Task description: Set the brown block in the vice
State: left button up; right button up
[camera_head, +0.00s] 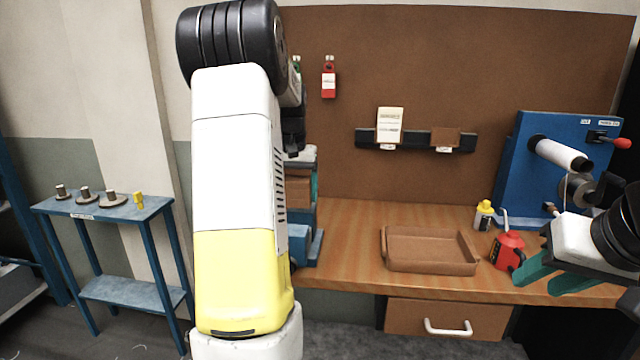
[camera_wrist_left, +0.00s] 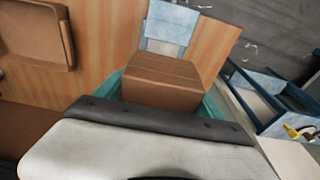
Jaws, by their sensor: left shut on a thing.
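The brown block (camera_wrist_left: 162,78) fills the space between the teal fingers of my left gripper (camera_wrist_left: 163,95) in the left wrist view. In the head view, the block (camera_head: 298,191) shows only in part behind my left arm, with a teal finger at its right. The blue vice (camera_head: 316,246) stands just below the block at the bench's left end, mostly hidden by my arm. A light blue part of it shows past the block in the wrist view (camera_wrist_left: 171,22). I cannot tell whether block and vice touch. My right gripper (camera_head: 549,277) is open and empty over the bench's front right.
A brown tray (camera_head: 430,268) lies mid-bench. A red can (camera_head: 507,251) and a yellow-capped bottle (camera_head: 484,215) stand right of it, before a blue machine (camera_head: 535,165). A blue side table (camera_head: 105,208) with several small pieces stands left. The bench behind the tray is clear.

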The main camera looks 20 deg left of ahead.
aim_at(298, 218)
pick_arm(q)
jog(key=shift+f, duration=1.35)
jog(key=shift+w+f, duration=0.1)
jog(key=shift+f, duration=0.4)
jog(key=shift+f, duration=0.6)
jog(key=shift+f, duration=0.1)
jog(key=shift+f, duration=1.65)
jog(key=o, duration=2.1)
jog(key=r, duration=0.5)
jog(key=s+r, duration=0.1)
jog(key=r, duration=0.1)
jog(key=shift+s+d+r, duration=0.1)
jog(key=shift+d+r, duration=0.05)
jog(key=shift+r, duration=0.2)
